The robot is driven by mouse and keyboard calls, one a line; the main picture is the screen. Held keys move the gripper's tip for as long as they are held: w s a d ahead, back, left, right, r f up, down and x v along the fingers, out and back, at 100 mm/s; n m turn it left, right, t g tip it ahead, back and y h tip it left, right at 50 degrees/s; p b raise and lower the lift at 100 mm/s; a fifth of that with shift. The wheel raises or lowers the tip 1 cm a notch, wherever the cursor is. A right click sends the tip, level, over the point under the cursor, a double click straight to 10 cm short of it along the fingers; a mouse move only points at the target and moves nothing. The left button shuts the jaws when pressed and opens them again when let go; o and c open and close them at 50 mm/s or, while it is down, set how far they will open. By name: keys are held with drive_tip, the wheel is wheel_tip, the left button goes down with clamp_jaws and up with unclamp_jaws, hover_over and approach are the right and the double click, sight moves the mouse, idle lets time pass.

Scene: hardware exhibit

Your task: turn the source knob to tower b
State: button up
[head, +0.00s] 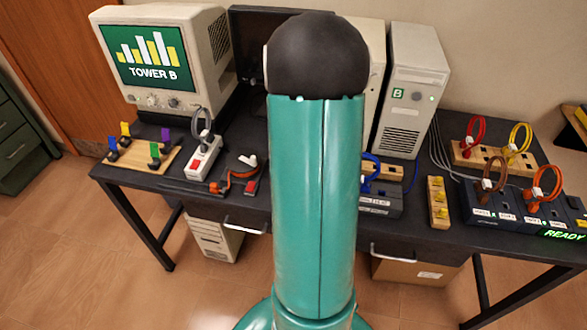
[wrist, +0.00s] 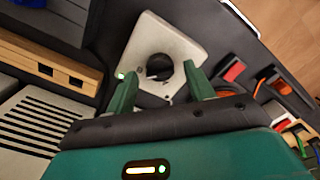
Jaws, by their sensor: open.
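In the wrist view, a pale square plate (wrist: 150,28) carries a dark round part (wrist: 159,67), which looks like the source knob; its pointer direction is unclear. A small green light shows at the plate's left edge. My gripper (wrist: 157,72) is open, with one green finger on each side of the round part. I cannot tell whether the fingers touch it. In the head view my arm hides the gripper and the plate. The monitor (head: 153,58) at the left shows "TOWER B" with a bar chart. The beige tower marked B (head: 410,85) stands right of my arm.
A wooden block with square holes (wrist: 40,65) lies left of the plate in the wrist view. A red-switched block (wrist: 234,73) is at the right. On the desk are a power strip (head: 203,158), a board with coloured levers (head: 140,152), and cable boards (head: 495,150).

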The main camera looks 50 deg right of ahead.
wheel_tip(320, 180, up, 13)
idle(0.3)
drive_tip(key=shift+f, duration=0.15)
idle(0.3)
drive_tip(key=w+a+r+n+t+h, duration=0.15)
drive_tip(key=a+r, duration=0.25)
drive_tip(key=a, duration=0.5)
drive_tip(key=w+a+r+n+t, duration=0.1)
drive_tip(key=w+a+r, duration=0.15)
drive_tip(key=a, duration=0.65)
drive_tip(key=s+a+r+n+t, duration=0.1)
drive_tip(key=s+a, duration=0.2)
drive_tip(key=a, duration=0.6)
drive_tip(key=s+a+r+n+t+y, duration=0.1)
drive_tip(key=s+a, duration=0.3)
drive_tip(key=a, duration=0.5)
drive_tip(key=shift+a+r+t, duration=0.3)
drive_tip(key=shift+r+t, duration=0.05)
drive_tip(key=shift+t, duration=0.2)
drive_tip(key=shift+y, duration=0.25)
drive_tip(key=c, duration=0.3)
drive_tip(key=shift+d, duration=0.1)
drive_tip(key=shift+c, duration=0.3)
